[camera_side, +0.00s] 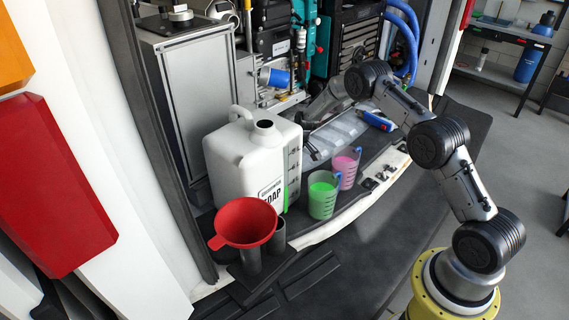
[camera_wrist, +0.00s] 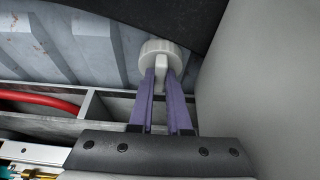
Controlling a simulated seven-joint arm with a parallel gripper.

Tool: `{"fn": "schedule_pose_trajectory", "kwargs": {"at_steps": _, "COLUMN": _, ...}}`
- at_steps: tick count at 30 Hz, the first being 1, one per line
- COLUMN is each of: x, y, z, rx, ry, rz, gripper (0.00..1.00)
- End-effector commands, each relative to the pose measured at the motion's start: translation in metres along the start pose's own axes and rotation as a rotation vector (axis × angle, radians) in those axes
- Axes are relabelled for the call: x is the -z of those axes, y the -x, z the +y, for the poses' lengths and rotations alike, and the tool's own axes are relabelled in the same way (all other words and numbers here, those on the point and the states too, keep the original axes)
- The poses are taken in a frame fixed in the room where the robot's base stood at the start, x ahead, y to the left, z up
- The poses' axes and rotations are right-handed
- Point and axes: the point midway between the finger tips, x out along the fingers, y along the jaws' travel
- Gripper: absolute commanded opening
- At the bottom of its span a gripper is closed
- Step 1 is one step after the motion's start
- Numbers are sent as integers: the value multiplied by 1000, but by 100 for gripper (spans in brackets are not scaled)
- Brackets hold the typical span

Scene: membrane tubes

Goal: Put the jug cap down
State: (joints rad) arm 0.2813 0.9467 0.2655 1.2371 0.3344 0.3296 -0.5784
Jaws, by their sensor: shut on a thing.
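The jug cap (camera_wrist: 160,47) is a white ribbed cap with a raised grip bar. In the wrist view my gripper (camera_wrist: 161,78) has its two purple fingers shut on that bar. The cap is at the fingertips, over or against a grey ribbed surface (camera_wrist: 80,45); I cannot tell whether it touches. The white soap jug (camera_side: 245,165) stands upright in the side view with its mouth (camera_side: 264,125) uncapped. In the side view my gripper is behind the jug and my arm, so its fingers and the cap are hidden.
A red funnel (camera_side: 245,222) sits in a holder before the jug. A green measuring cup (camera_side: 322,196) and a pink one (camera_side: 345,168) stand right of the jug. A blue-handled tool (camera_side: 376,120) lies behind them. A red hose (camera_wrist: 40,101) shows in the wrist view.

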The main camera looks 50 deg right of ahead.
Motion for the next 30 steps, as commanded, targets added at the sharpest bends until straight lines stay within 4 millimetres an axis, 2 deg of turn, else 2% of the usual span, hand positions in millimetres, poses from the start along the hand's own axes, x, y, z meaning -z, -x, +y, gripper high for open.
{"fn": "schedule_pose_trajectory", "kwargs": {"at_steps": 5, "x": -1, "y": -3, "z": 0, "rx": 0, "ry": 0, "rz": -1, "gripper": 0}}
{"fn": "schedule_pose_trajectory", "kwargs": {"at_steps": 6, "x": -1, "y": -3, "z": 0, "rx": 0, "ry": 0, "rz": 0, "gripper": 19}}
{"fn": "schedule_pose_trajectory", "kwargs": {"at_steps": 10, "x": -1, "y": -3, "z": 0, "rx": 0, "ry": 0, "rz": -1, "gripper": 43}}
{"fn": "schedule_pose_trajectory", "kwargs": {"at_steps": 11, "x": -1, "y": -3, "z": 0, "rx": 0, "ry": 0, "rz": -1, "gripper": 46}}
{"fn": "schedule_pose_trajectory", "kwargs": {"at_steps": 19, "x": -1, "y": -2, "z": 0, "rx": 0, "ry": 0, "rz": 0, "gripper": 46}}
{"fn": "schedule_pose_trajectory", "kwargs": {"at_steps": 23, "x": 1, "y": 5, "z": 0, "rx": 0, "ry": 0, "rz": 1, "gripper": 46}}
{"fn": "schedule_pose_trajectory", "kwargs": {"at_steps": 26, "x": 1, "y": 18, "z": 0, "rx": -1, "ry": 0, "rz": 2, "gripper": 46}}
{"fn": "schedule_pose_trajectory", "kwargs": {"at_steps": 30, "x": 2, "y": 44, "z": 1, "rx": -1, "ry": 0, "rz": 3, "gripper": 46}}
